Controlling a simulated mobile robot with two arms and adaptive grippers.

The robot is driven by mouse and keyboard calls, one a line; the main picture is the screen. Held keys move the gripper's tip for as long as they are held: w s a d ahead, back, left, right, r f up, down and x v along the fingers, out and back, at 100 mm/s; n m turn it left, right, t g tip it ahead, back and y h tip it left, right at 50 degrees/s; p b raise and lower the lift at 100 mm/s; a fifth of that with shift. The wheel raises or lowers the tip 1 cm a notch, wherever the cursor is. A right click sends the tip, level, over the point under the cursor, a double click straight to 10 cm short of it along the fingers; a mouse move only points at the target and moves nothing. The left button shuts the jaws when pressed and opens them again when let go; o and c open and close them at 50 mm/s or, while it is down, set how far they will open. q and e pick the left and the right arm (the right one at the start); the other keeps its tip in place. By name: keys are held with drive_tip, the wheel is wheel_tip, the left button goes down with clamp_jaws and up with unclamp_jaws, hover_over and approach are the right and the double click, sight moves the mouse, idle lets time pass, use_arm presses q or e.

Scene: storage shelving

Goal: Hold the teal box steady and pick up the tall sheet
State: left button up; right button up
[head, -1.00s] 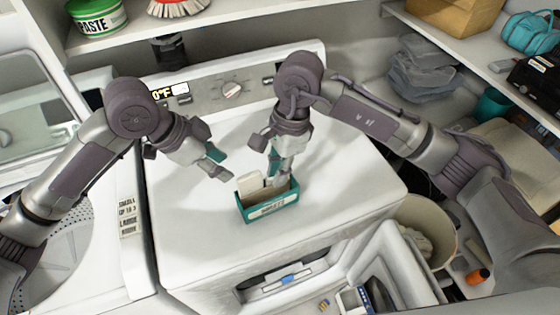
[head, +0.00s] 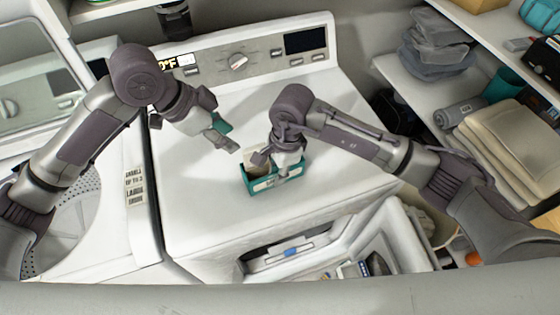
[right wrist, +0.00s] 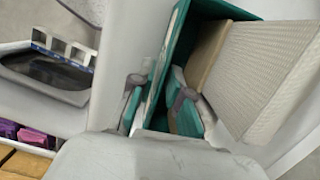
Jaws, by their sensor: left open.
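The teal box (head: 296,177) sits on the white machine top near its front edge. It holds upright sheets. In the right wrist view a pale textured sheet (right wrist: 265,80) stands up tallest, beside a shorter brown sheet (right wrist: 209,48). My right gripper (head: 284,168) is down at the box. In the right wrist view its fingers (right wrist: 156,103) straddle one box wall, one outside and one inside; whether they press on it is unclear. My left gripper (head: 228,136) is open and empty, above and left of the box, apart from it. My right gripper partly hides the box in the head view.
The control panel (head: 240,62) rises behind the machine top. A washer with an open drum (head: 75,215) is at left. Shelves at right hold grey cloths (head: 435,45) and folded beige fabric (head: 510,140). The machine top around the box is clear.

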drive_tip(key=shift+f, duration=0.25)
clamp_jaws()
idle(0.4)
